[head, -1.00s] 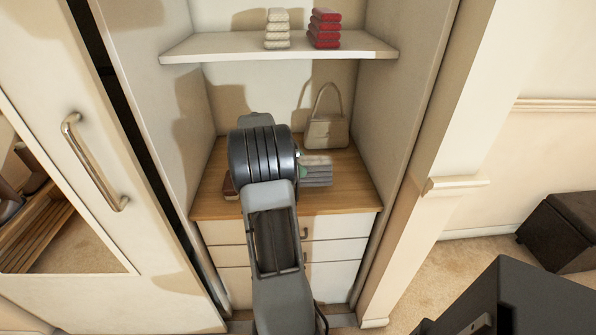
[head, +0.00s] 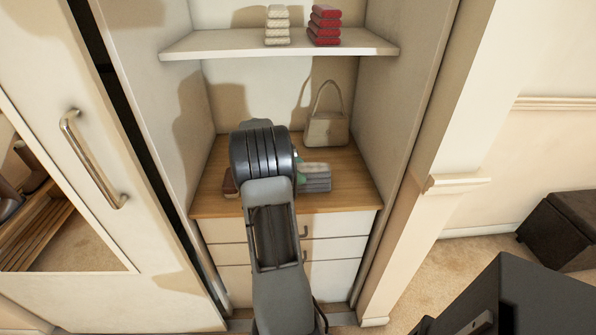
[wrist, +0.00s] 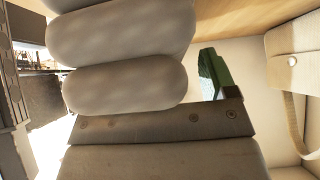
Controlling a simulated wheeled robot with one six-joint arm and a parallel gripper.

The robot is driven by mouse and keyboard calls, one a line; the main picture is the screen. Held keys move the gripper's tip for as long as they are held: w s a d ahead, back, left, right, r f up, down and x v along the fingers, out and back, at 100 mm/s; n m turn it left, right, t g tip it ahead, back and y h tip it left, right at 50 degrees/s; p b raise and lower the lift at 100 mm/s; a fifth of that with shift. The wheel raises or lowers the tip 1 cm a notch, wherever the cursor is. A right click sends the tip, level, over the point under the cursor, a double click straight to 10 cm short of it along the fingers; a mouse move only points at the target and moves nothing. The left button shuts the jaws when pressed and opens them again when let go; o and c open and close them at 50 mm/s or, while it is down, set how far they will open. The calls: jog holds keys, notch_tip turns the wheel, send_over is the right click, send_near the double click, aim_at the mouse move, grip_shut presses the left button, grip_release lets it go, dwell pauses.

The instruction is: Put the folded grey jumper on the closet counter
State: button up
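The folded grey jumper (head: 316,182) is a stack of soft grey folds at the right part of the wooden closet counter (head: 352,193). My gripper (head: 300,169) is at the jumper's left end, mostly hidden behind my arm; bits of its green-teal fingers show. In the wrist view the jumper's thick pale folds (wrist: 118,84) fill the upper left. One green finger (wrist: 217,75) stands beside them, with its teal inner face showing and a narrow light gap between. The gripper looks open around the jumper. The other finger is hidden in that view.
A beige handbag (head: 326,130) stands behind the jumper; it also shows in the wrist view (wrist: 292,62). A small brown item (head: 230,184) lies left of my arm. A shelf (head: 215,44) with cream (head: 277,25) and red (head: 325,25) folded stacks is above. Closet walls flank both sides.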

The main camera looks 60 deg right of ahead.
jog(key=o, duration=0.4)
jog(key=shift+r+p, duration=0.4)
jog(key=v, duration=1.1)
jog(key=w+a+r+n+t, duration=0.2)
jog(key=w+a+n+t, duration=0.1)
jog(key=a+n, duration=0.55)
jog(key=s+a+f+n+t+y, duration=0.1)
jog(key=s+a+n+t, duration=0.1)
jog(key=a+n, duration=0.4)
jog(key=s+a+f+n+t+y, duration=0.2)
jog(key=s+a+n, duration=0.2)
jog(key=a, duration=1)
jog(key=s+a+f+n+t+y, duration=0.2)
jog(key=s+a+n+t, duration=0.1)
jog(key=a+n, duration=0.7)
jog(key=shift+s+a, duration=0.3)
jog(key=shift+s, duration=0.1)
